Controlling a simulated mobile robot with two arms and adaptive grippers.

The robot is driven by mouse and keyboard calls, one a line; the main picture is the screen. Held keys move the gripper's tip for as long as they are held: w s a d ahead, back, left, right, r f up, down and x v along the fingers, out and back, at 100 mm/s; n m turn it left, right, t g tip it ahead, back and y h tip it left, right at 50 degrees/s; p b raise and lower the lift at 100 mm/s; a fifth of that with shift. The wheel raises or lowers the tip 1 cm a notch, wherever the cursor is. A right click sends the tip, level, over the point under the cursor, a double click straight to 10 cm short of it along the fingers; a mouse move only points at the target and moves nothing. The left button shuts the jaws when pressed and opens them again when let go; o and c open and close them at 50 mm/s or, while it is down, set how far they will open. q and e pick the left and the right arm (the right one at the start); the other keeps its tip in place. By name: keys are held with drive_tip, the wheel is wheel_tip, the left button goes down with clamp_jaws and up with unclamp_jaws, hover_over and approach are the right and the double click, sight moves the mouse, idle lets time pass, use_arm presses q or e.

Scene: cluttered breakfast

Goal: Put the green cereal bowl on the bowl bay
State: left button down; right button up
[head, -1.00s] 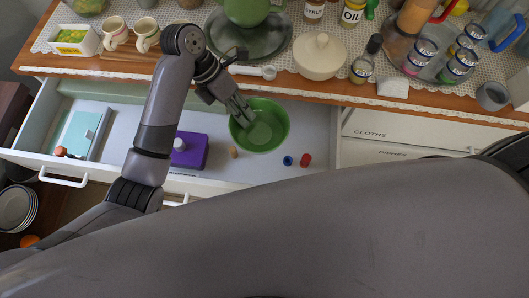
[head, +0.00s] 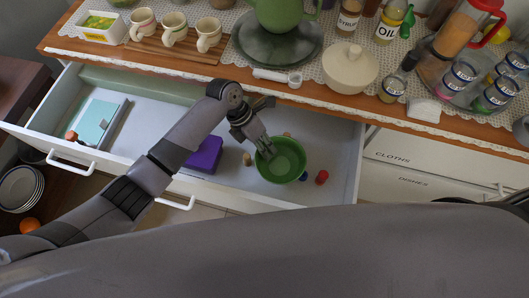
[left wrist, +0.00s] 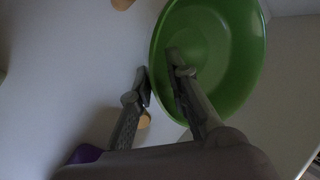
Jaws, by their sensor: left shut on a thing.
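The green cereal bowl (head: 288,158) is over the right part of the open drawer. My left gripper (head: 266,151) is shut on its rim on the left side. In the left wrist view, one finger of the gripper (left wrist: 158,75) is inside the bowl (left wrist: 235,60) and the other is outside its wall. The bowl looks empty apart from the finger. I cannot tell whether its base touches the drawer floor. I cannot make out a marked bowl bay. My right gripper is not in view.
In the drawer (head: 335,150) are a purple box (head: 205,155), a teal book (head: 98,118), a red cap (head: 321,177), a blue cap and small tan pieces. The counter behind holds mugs, a green teapot (head: 280,12), a cream lidded pot (head: 350,68) and jars. Stacked plates (head: 20,188) stand lower left.

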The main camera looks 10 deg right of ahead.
use_arm(q)
wheel_tip(320, 180, down, 4)
drive_tip(key=shift+r+b, duration=0.15)
drive_tip(key=shift+b, duration=0.2)
drive_tip(key=c, duration=1.5)
unclamp_jaws()
drive_tip(key=shift+c, duration=0.2)
drive_tip(key=p+v, duration=0.2)
drive_tip(key=v, duration=1)
